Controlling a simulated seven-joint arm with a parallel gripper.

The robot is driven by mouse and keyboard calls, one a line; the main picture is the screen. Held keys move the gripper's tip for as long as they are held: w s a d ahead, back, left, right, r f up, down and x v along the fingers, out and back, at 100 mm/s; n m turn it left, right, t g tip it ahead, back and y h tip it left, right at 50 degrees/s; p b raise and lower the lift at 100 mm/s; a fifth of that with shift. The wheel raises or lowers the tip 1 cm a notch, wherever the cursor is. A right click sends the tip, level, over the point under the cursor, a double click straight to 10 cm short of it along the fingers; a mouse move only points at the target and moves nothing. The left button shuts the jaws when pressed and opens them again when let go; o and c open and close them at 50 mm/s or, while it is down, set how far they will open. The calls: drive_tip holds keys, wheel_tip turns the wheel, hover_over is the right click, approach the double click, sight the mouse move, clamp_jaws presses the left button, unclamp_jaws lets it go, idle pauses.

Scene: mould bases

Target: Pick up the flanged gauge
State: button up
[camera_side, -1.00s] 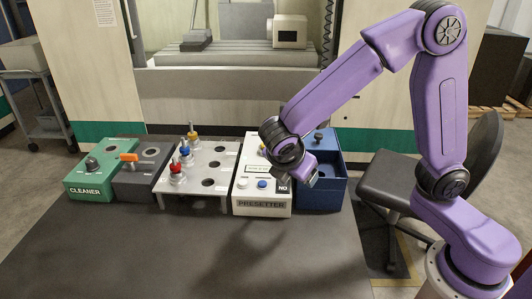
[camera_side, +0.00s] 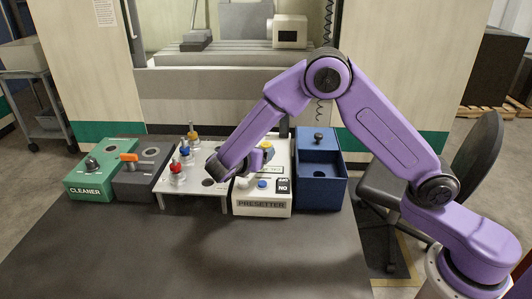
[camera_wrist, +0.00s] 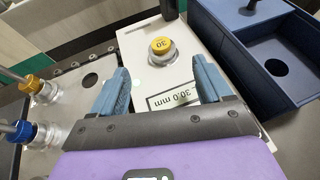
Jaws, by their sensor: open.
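A short round piece with a yellow top marked 30 and a metal flanged body (camera_wrist: 162,50), likely the flanged gauge, stands on the white presetter (camera_wrist: 140,48). In the side view its yellow top (camera_side: 266,145) shows just beyond my gripper (camera_side: 262,160). My gripper (camera_wrist: 161,72) is open and empty. In the wrist view its two blue-grey fingers are spread to either side, with the gauge ahead between their tips. The fingertips are partly hidden behind my wrist in the side view. I cannot tell the height of the fingers above the presetter.
A metal rack (camera_side: 200,190) left of the presetter holds upright tools with red, blue and yellow rings. A blue box (camera_side: 318,190) with a dark knob stands close on the right. A display reading 30.0 mm (camera_wrist: 180,96) lies below the gauge. The front mat (camera_side: 200,260) is clear.

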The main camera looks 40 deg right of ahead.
sight(266, 144)
drive_tip(key=x, duration=1)
drive_tip(key=shift+w+d, duration=0.1)
drive_tip(key=shift+d, duration=0.15)
drive_tip(key=shift+r, duration=0.1)
clamp_jaws()
